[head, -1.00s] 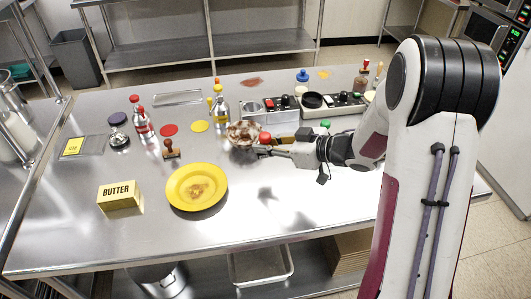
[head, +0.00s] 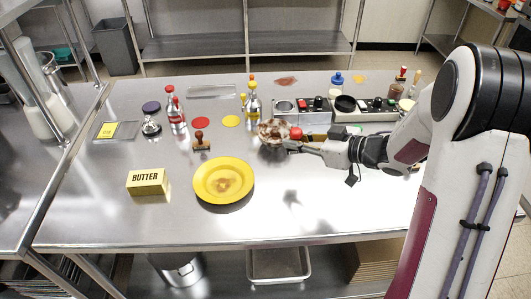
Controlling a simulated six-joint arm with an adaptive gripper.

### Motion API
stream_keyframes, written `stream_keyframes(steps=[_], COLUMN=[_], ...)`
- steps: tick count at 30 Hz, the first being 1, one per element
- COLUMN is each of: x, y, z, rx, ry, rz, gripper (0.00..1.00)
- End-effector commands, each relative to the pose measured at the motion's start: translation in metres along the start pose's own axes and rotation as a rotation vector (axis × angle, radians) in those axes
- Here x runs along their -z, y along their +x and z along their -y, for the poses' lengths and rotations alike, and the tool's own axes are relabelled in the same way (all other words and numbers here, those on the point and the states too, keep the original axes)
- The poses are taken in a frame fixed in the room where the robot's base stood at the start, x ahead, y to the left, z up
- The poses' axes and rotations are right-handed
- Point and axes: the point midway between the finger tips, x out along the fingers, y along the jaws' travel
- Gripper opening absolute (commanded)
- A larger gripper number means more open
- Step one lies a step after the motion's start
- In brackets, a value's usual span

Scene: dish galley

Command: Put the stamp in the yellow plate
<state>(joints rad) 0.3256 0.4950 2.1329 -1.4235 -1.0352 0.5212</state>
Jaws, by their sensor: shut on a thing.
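The stamp (head: 201,142), with a brown handle and a dark base, stands upright on the steel table behind the yellow plate (head: 208,201). The plate lies flat and holds only a brownish mark in its middle. My gripper (head: 287,146) is to the right of the stamp, well apart from it, and higher in the picture than the plate. Its fingers are at the near right edge of a brown-and-white bowl (head: 272,131) and look shut on it. A red thing (head: 296,133) shows just above the fingers. The exact grip is too small to see.
A butter box (head: 146,182) stands left of the plate. Red-capped bottles (head: 177,115), a bell (head: 151,126) and yellow-capped bottles (head: 252,102) stand behind. A burner unit (head: 350,113) is beyond my gripper. The table right of the plate is clear.

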Motion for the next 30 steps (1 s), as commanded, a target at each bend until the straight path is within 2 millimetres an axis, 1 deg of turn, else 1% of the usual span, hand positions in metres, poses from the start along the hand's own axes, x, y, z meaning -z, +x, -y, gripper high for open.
stream_keyframes(steps=[5, 10, 20, 30], x=[0.002, 0.010, 0.035, 0.060], y=[0.005, 0.018, 0.058, 0.095], z=[0.006, 0.022, 0.079, 0.134], rx=[0.014, 0.051, 0.139, 0.156], ry=[-0.003, -0.015, -0.044, -0.044], rz=[-0.003, -0.007, -0.013, -0.017], gripper=[0.00, 0.00, 0.00, 0.00])
